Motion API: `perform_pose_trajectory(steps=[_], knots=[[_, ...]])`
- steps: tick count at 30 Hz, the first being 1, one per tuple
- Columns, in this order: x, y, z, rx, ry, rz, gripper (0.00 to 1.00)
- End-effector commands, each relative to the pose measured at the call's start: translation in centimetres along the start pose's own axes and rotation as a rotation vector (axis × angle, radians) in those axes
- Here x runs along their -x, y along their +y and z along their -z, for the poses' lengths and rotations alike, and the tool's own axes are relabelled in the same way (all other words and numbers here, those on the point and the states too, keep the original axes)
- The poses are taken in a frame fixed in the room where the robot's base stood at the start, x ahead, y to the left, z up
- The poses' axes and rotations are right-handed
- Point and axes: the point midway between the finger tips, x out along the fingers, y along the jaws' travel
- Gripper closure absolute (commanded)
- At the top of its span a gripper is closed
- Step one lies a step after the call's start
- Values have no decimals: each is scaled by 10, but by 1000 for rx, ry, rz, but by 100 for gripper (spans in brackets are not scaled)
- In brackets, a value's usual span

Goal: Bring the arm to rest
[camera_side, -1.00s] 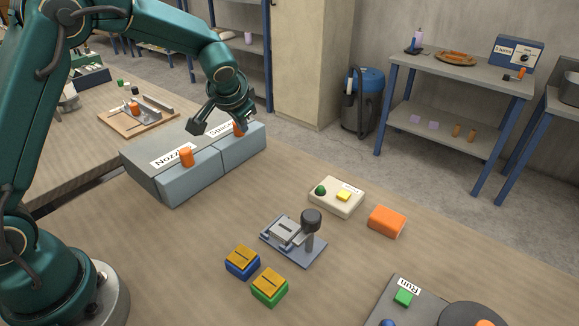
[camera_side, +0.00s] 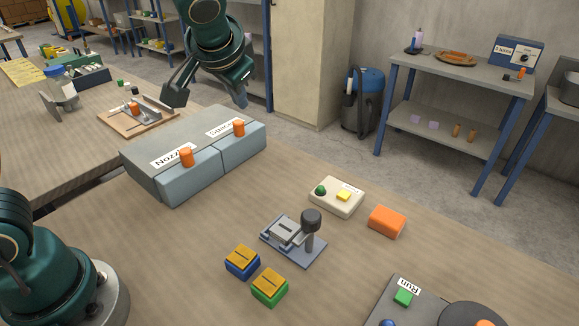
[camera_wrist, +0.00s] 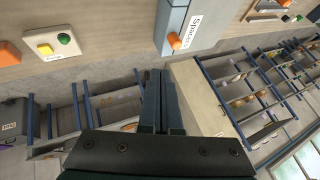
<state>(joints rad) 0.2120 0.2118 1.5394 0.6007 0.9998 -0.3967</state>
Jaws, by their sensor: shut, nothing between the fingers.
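My gripper (camera_side: 240,98) is raised above the back end of a grey drawer unit, clear of it and the bench. In the wrist view its two dark fingers (camera_wrist: 160,80) lie together with nothing between them. The drawer unit (camera_side: 165,190) has two fronts with orange knobs, a left one labelled "Nozzles" (camera_side: 187,157) and a right one labelled "Spacers" (camera_side: 239,128). Both drawers look shut. The Spacers knob also shows in the wrist view (camera_wrist: 174,41), just beyond and right of the fingertips.
On the bench are a small press (camera_side: 293,240), blue (camera_side: 242,262) and green (camera_side: 270,288) blocks with yellow tops, a button box (camera_side: 337,197), an orange block (camera_side: 387,221) and a "Run" panel (camera_side: 404,285). A wooden board (camera_side: 138,117) with parts lies behind the drawers.

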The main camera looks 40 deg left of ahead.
Motion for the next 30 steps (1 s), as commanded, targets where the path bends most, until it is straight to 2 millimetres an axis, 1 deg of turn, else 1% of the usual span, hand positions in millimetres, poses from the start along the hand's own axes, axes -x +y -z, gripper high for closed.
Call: perform_pose_trajectory(steps=[1,2,4,6,9,11,15,18,21,25,30], knots=[[11,-10,-3,32,15,-2,100],[17,-15,-6,50,20,-6,100],[31,-24,-18,89,26,-26,100],[45,-29,-35,120,27,-54,100],[61,-30,-61,153,24,-102,100],[68,-28,-78,170,22,-134,100],[82,-15,-119,195,14,-217,100],[86,-1,-146,202,4,-277,100],[86,15,-167,195,-14,-333,100],[84,30,-182,168,-50,-385,100],[84,32,-182,143,-45,-396,100]])
